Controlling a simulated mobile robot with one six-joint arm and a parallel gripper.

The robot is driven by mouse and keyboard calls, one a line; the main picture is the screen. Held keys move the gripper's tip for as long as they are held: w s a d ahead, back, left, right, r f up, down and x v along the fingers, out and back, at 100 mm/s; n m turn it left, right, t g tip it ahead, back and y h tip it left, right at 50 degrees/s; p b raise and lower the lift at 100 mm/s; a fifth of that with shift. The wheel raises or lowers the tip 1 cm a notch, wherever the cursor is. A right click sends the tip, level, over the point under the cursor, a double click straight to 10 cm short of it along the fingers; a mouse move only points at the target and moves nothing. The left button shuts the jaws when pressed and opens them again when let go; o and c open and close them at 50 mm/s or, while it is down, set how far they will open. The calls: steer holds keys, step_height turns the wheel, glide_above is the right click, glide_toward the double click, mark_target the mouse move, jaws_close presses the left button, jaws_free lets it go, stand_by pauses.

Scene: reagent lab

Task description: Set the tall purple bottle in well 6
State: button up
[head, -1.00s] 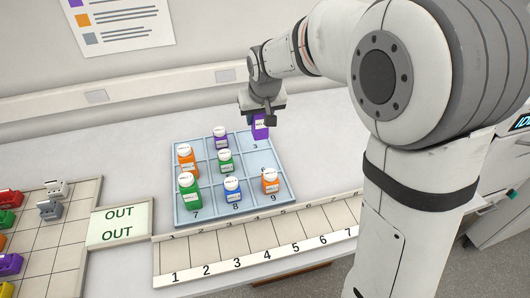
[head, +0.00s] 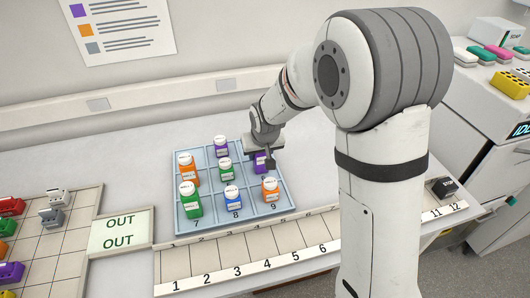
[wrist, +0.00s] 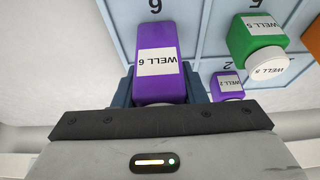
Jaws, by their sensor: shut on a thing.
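The tall purple bottle, labelled WELL 6, shows in the head view (head: 260,163) and in the wrist view (wrist: 158,38). My gripper (head: 263,151) is shut on its upper part, also in the wrist view (wrist: 158,92), and holds it upright or nearly so. The bottle is over the right column of the blue tray (head: 283,206), around the middle row. The tray's numeral 6 shows just beyond its base in the wrist view. I cannot tell whether the base touches the tray.
A small purple bottle (head: 221,146), a green one (head: 225,169), a blue one (head: 232,197) and an orange one (head: 270,190) stand close by in the tray. Orange (head: 188,168) and green bottles (head: 190,201) fill the left side. A numbered strip (head: 238,262) lies in front.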

steer(key=shift+f, duration=0.2)
steer(key=o, duration=1)
steer(key=shift+r, duration=0.1)
steer(key=shift+r, duration=0.45)
steer(key=v, duration=1.1)
steer(key=s+d+m, duration=0.1)
steer(key=s+d, duration=0.7)
steer(key=s, duration=0.2)
steer(key=s+d+m+g+h, duration=0.1)
steer(key=s+d+m, duration=0.1)
steer(key=s+d, duration=0.6)
steer(key=s, duration=0.3)
steer(key=shift+s+d+r+b, duration=0.25)
steer(key=shift+s+r+b, duration=0.05)
steer(key=shift+s+b, duration=0.1)
